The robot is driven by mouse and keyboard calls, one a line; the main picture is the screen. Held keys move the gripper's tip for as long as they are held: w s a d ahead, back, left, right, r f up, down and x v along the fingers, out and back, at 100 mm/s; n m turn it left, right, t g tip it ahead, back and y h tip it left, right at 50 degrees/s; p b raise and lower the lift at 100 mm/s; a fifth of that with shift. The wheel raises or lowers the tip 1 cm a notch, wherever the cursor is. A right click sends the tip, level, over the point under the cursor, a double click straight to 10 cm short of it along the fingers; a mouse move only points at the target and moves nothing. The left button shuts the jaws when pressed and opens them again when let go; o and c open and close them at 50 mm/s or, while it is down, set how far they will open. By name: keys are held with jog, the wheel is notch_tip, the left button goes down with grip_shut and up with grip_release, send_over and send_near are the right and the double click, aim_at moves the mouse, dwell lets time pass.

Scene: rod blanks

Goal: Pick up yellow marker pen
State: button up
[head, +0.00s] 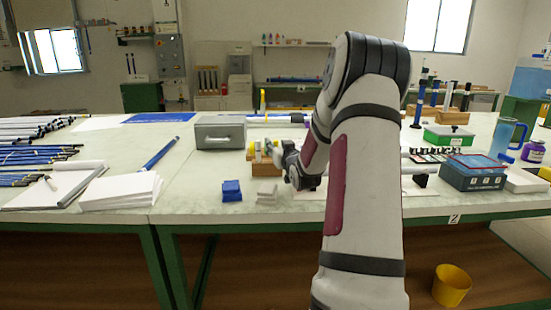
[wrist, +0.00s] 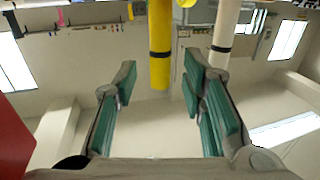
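A yellow marker pen (wrist: 159,50) with a dark band shows in the wrist view, between the two fingertips of my gripper (wrist: 158,76) as seen from there. My gripper is open, with teal pads on both fingers and a gap on each side of the marker. A white marker (wrist: 222,35) shows just right of it, past the right finger. In the head view, my gripper (head: 291,167) is low over the table beside a wooden pen holder (head: 262,168). Several upright pieces stand in the holder. My arm hides part of that area.
A grey metal box (head: 220,132) stands behind and left of the holder. A white stack (head: 122,190) lies left. A blue-grey box (head: 472,172) and green box (head: 448,136) stand right.

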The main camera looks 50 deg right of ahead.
jog(key=shift+x, duration=0.8)
jog(key=shift+c, duration=0.6)
grip_shut()
